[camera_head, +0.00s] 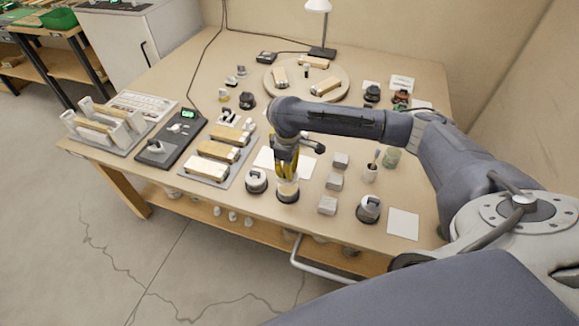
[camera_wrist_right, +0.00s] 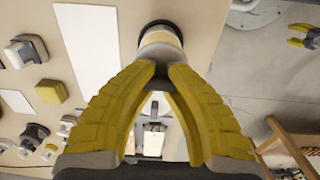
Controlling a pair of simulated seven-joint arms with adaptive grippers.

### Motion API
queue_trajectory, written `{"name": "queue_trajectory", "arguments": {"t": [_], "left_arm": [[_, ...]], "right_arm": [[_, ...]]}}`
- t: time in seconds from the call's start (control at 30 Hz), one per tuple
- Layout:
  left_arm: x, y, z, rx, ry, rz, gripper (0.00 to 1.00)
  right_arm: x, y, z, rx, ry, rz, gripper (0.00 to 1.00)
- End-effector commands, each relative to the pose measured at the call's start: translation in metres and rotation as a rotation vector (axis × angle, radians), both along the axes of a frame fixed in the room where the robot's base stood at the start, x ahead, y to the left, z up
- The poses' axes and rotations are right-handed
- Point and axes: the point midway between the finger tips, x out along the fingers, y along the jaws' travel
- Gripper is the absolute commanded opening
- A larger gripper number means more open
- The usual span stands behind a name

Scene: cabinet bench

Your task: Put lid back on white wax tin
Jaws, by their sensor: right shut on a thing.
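My right gripper (camera_head: 287,176) points down near the front edge of the bench, its yellow fingers shut on a pale round piece that looks like the lid (camera_wrist_right: 160,52). Directly below is a round tin with a dark rim (camera_head: 288,198); it also shows past the fingertips in the right wrist view (camera_wrist_right: 160,25). The lid and tin line up closely, but I cannot tell whether they touch or the lid is seated. My left gripper (camera_wrist_right: 302,36) shows small at the right wrist view's upper right, fingers apart and empty, over the floor.
Similar round dark pots stand left (camera_head: 256,181) and right (camera_head: 368,209) of the tin. Grey blocks (camera_head: 327,205) lie to the right, with a white sheet (camera_head: 403,224) beyond. A tray with wooden blocks (camera_head: 207,170) is at the left. A lamp (camera_head: 321,48) stands at the back.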

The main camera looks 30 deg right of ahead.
Motion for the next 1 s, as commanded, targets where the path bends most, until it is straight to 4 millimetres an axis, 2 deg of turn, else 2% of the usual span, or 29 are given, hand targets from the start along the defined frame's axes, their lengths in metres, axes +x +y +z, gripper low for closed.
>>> {"name": "queue_trajectory", "arguments": {"t": [0.6,1.0], "left_arm": [[0.000,0.000,0.000,0.000,0.000,0.000,0.52],[0.000,0.000,0.000,0.000,0.000,0.000,0.52]], "right_arm": [[0.000,0.000,-0.046,0.001,0.002,-0.001,0.00],[0.000,0.000,-0.056,0.000,0.001,0.001,0.00]]}}
